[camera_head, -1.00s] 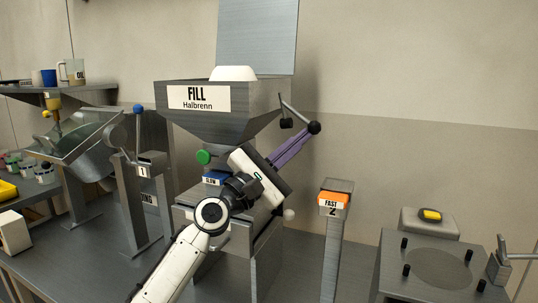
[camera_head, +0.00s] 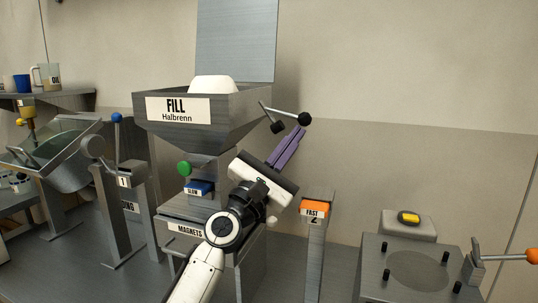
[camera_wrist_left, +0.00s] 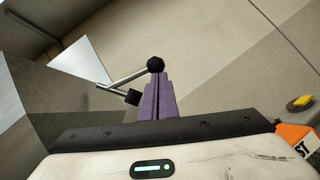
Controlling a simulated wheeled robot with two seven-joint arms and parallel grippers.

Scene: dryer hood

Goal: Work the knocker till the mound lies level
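The white mound (camera_head: 213,84) stands above the rim of the grey hopper marked FILL Halbrenn (camera_head: 230,115). The knocker is a metal lever at the hopper's right side, with a black ball (camera_head: 305,119) on its end and a black hammer head (camera_head: 278,127) hanging apart from the wall. My left gripper (camera_head: 299,131) has its purple fingers together, tips just under the ball and seemingly touching it. In the left wrist view the shut fingers (camera_wrist_left: 157,90) point at the ball (camera_wrist_left: 155,65), which is not between them. My right gripper is not in view.
Below the hopper are a green knob (camera_head: 184,168) and a blue SLOW button (camera_head: 199,188). An orange FAST button (camera_head: 315,208) stands on a post to the right. A round-plated machine (camera_head: 420,268) is at the lower right. Wall space right of the lever is free.

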